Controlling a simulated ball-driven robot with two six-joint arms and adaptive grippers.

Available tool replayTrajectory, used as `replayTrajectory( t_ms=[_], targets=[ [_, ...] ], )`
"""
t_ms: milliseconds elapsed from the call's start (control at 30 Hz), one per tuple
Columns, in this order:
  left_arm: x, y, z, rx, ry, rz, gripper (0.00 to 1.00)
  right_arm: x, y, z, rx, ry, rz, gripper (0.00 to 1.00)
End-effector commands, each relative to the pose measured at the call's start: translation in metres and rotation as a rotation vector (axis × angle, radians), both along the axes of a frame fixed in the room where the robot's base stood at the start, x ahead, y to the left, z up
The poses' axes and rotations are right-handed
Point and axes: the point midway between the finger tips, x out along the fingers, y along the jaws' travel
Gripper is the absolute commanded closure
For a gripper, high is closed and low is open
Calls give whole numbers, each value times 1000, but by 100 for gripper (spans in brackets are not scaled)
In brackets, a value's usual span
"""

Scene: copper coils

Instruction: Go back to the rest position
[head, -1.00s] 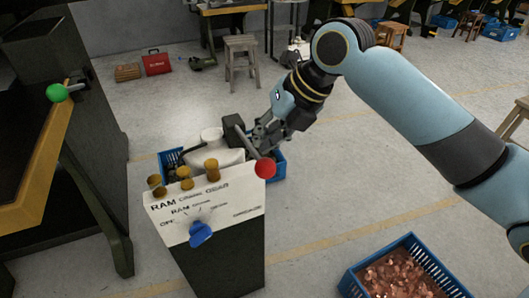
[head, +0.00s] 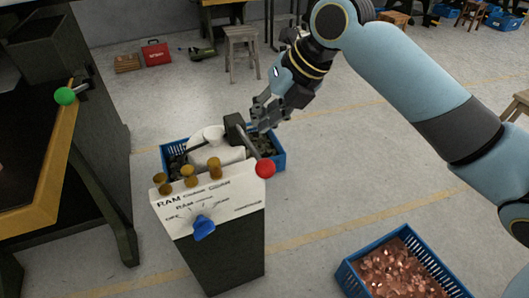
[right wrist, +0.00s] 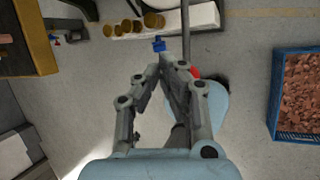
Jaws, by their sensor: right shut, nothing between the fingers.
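My right gripper (head: 262,112) is shut and empty. It hangs in the air behind the white control box (head: 208,200), near the black lever with the red ball (head: 265,169). In the right wrist view the gripper (right wrist: 172,68) has its fingertips together, with the blue knob (right wrist: 159,44) of the box just beyond them. In the head view this blue knob (head: 203,228) is on the front of the box. Whether the gripper touches the lever I cannot tell; they look apart. My left gripper is out of view.
A blue crate of copper pieces (head: 350,277) stands on the floor at the lower right. Another blue crate (head: 277,160) stands behind the control box. A dark machine with a yellow edge (head: 40,205) and a green ball lever (head: 65,96) is at the left. Open floor lies between the crates.

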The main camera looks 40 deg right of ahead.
Motion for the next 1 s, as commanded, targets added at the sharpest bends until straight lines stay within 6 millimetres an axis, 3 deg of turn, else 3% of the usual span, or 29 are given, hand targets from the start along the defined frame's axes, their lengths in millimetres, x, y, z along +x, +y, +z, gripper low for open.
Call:
replayTrajectory(
  t_ms=[767,867,1000],
  targets=[
    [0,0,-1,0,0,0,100,-1,0,-2,3,3,-6,100],
    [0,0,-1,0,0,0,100,-8,2,-6,29,30,-74,100],
    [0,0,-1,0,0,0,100,-35,7,-19,130,126,-361,100]
  ],
)
